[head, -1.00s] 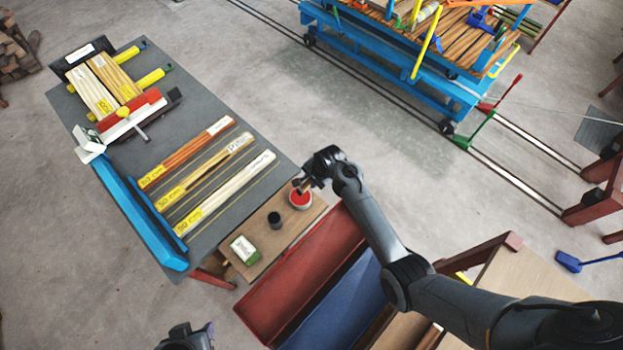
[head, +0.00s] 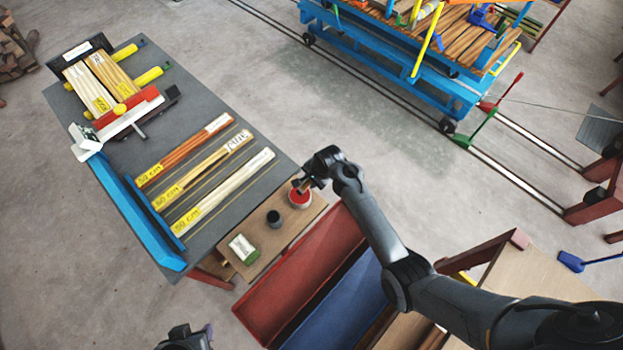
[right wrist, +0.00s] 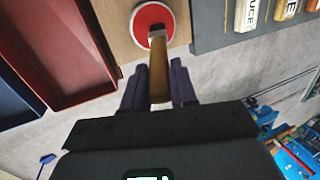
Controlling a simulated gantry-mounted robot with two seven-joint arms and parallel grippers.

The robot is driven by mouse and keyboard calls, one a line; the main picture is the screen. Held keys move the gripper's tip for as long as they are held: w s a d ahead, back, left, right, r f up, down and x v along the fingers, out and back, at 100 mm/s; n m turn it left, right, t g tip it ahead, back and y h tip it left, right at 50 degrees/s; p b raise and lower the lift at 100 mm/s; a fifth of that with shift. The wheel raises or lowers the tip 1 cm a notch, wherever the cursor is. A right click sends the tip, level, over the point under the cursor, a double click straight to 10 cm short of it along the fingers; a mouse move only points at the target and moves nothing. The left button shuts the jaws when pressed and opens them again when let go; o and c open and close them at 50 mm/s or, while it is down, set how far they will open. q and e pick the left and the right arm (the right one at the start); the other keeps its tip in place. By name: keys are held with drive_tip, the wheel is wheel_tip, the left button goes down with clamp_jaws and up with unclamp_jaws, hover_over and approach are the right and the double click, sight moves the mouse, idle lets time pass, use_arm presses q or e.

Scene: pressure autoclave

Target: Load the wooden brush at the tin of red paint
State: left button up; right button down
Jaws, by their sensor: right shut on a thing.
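The tin of red paint (head: 299,199) stands on a small wooden shelf (head: 262,252) at the end of the grey table. It also shows at the top of the right wrist view (right wrist: 152,22). My right gripper (head: 303,185) is above the tin. In the right wrist view its fingers (right wrist: 159,88) are shut on the wooden brush (right wrist: 158,68). The brush's far end overlaps the red paint; I cannot tell how deep the tip is. My left gripper (head: 187,338) is at the bottom edge, partly cut off, its fingers unclear.
A dark cup (head: 275,219) and a green and white block (head: 243,249) share the shelf. Labelled bundles of sticks (head: 222,190) lie on the grey table (head: 200,105). A red trough (head: 300,262) and a blue trough (head: 335,305) lie beside the shelf.

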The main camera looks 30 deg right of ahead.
drive_tip(key=shift+f, duration=0.25)
drive_tip(key=shift+f, duration=0.25)
idle(0.4)
idle(0.3)
idle(0.8)
drive_tip(key=shift+f, duration=0.15)
idle(0.5)
